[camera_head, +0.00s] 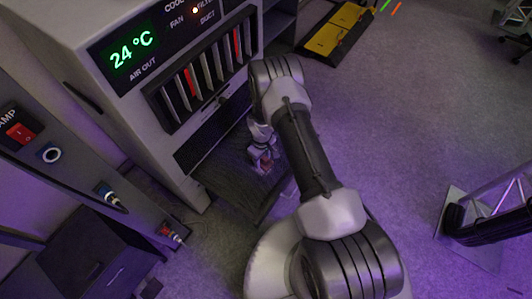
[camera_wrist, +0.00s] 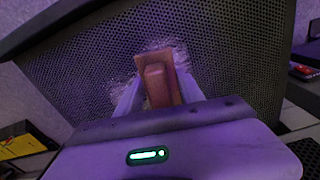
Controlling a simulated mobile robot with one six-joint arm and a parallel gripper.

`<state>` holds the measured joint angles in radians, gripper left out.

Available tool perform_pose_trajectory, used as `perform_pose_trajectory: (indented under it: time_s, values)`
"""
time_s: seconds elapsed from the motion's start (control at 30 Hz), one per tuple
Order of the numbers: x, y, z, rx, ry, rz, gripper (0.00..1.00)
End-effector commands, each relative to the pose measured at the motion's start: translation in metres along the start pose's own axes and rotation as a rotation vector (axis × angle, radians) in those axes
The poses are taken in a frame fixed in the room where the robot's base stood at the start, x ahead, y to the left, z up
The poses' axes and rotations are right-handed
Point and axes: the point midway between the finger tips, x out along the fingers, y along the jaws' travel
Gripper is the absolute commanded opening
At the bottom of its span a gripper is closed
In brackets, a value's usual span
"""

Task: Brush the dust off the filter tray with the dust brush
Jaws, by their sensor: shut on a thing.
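The filter tray is a dark mesh panel that juts out from the lower front of the grey cooling cabinet in the head view (camera_head: 225,180). It fills much of the wrist view (camera_wrist: 240,70), with a raised dark rim. Pale dust (camera_wrist: 180,56) shows on the mesh around the brush, on both sides of it. The dust brush (camera_wrist: 157,86) has an orange-brown wooden body. My gripper (camera_wrist: 160,82) is shut on it, over the tray. In the head view the gripper (camera_head: 262,152) is small and partly behind my arm. The bristles are hidden, so contact with the mesh cannot be told.
The cooling cabinet (camera_head: 75,40) has a green 24 °C display and a slotted air outlet (camera_head: 200,75). A dark box (camera_head: 85,255) stands at lower left. A yellow and black platform (camera_head: 335,32) lies at the back. A metal stand (camera_head: 475,230) is at right; open carpet lies between.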

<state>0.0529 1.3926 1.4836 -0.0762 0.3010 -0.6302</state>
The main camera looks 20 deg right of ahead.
Motion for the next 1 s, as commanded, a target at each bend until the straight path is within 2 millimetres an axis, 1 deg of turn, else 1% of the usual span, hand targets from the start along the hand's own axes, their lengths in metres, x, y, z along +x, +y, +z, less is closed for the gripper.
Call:
perform_pose_trajectory:
  time_s: [0.03, 0.27, 0.5, 0.63, 0.8, 0.87, 1.0]
  values:
    - [0.001, -0.008, 0.003, 0.000, -0.006, -0.004, 0.00]
    - [0.002, -0.020, 0.005, 0.000, -0.007, -0.004, 0.00]
    - [0.000, -0.046, 0.009, 0.000, -0.008, -0.004, 0.00]
    - [0.001, -0.048, 0.005, 0.000, -0.005, -0.003, 0.00]
    - [0.001, -0.050, -0.011, -0.001, -0.003, -0.002, 0.00]
    - [0.000, -0.050, -0.014, 0.000, -0.003, -0.002, 0.00]
    - [0.000, -0.043, -0.015, 0.002, -0.002, -0.001, 0.00]
